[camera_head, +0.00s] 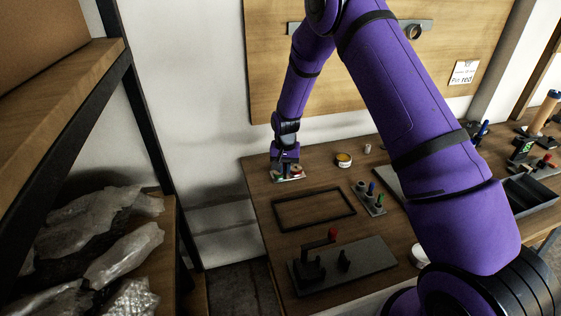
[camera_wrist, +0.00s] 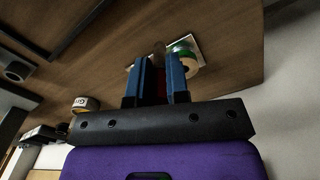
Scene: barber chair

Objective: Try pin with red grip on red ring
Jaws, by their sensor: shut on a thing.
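My gripper (camera_head: 286,163) is at the far left corner of the table, low over a small pale plate (camera_head: 289,178) with coloured parts on it. In the wrist view its two blue fingers (camera_wrist: 161,78) are shut on a red grip (camera_wrist: 161,88), the pin with the red grip. The pin's lower end is hidden by the fingers. Beyond the fingertips the pale plate (camera_wrist: 199,44) shows a green ring (camera_wrist: 181,48) and a tan round part. I cannot make out the red ring clearly, nor whether the pin touches it.
A pin holder (camera_head: 371,208) with blue and green grips stands right of an empty black frame (camera_head: 313,208). A yellow-banded round tin (camera_head: 344,160) stands behind. A shelf (camera_head: 100,60) borders the left.

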